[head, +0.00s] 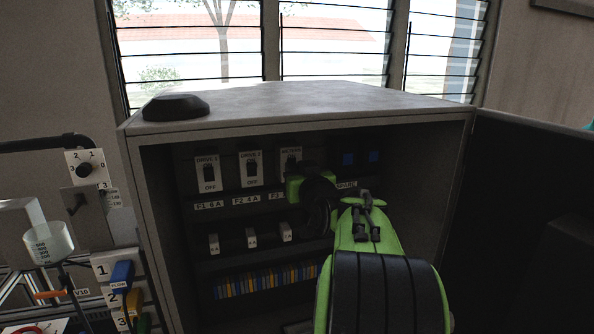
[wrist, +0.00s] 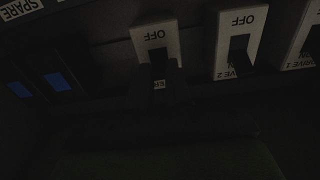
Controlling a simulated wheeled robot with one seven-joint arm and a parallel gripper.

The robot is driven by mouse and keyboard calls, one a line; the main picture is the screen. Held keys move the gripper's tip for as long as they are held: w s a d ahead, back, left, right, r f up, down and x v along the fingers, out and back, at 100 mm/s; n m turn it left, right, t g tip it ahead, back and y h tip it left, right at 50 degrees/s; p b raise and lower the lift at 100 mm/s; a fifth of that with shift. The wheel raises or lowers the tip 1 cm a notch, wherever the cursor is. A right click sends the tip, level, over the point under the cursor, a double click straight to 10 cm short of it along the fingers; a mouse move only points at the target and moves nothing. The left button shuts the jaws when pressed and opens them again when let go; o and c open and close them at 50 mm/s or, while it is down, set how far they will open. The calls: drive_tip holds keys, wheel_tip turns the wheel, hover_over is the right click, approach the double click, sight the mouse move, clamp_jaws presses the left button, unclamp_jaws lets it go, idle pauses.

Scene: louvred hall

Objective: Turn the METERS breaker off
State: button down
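The METERS breaker (head: 290,154) is a pale plate with a dark toggle, third from the left in the upper row of the open cabinet; my gripper hides its lower part. In the upside-down wrist view, the METERS breaker (wrist: 153,36) shows its OFF mark and a dark toggle, with a scrap of its name below. The toggle appears to stand on the side away from OFF. My gripper (head: 296,178) is right in front of this breaker; I cannot tell whether it touches the toggle. Its fingers are too dark and hidden to tell whether they are open or shut.
DRIVE 1 (head: 208,174) and DRIVE 2 (head: 250,168) breakers are to the left. Blue-marked slots (head: 348,158) are to the right, above a SPARE label. Small switches (head: 250,238) and coloured terminals (head: 262,280) lie below. Cabinet walls (head: 160,230) and an open door (head: 520,190) flank my arm.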

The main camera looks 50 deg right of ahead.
drive_tip(key=f+t+h+b, duration=0.1)
drive_tip(key=t+b, duration=0.1)
drive_tip(key=b, duration=0.7)
drive_tip(key=f+t+h+b, duration=0.1)
drive_tip(key=t+b, duration=0.1)
drive_tip(key=b, duration=0.8)
drive_tip(key=shift+w+d+f+t+h, duration=0.1)
drive_tip(key=shift+w+f+t+h, duration=0.1)
drive_tip(key=shift+t+h, duration=0.15)
drive_tip(key=shift+r, duration=0.1)
drive_tip(key=c, duration=1)
unclamp_jaws()
drive_tip(key=shift+c, duration=0.2)
drive_tip(key=b+v, duration=0.5)
drive_tip(key=v, duration=1)
drive_tip(key=shift+s+f+b, duration=0.25)
drive_tip(key=shift+s+b, duration=0.05)
drive_tip(key=shift+b, duration=0.1)
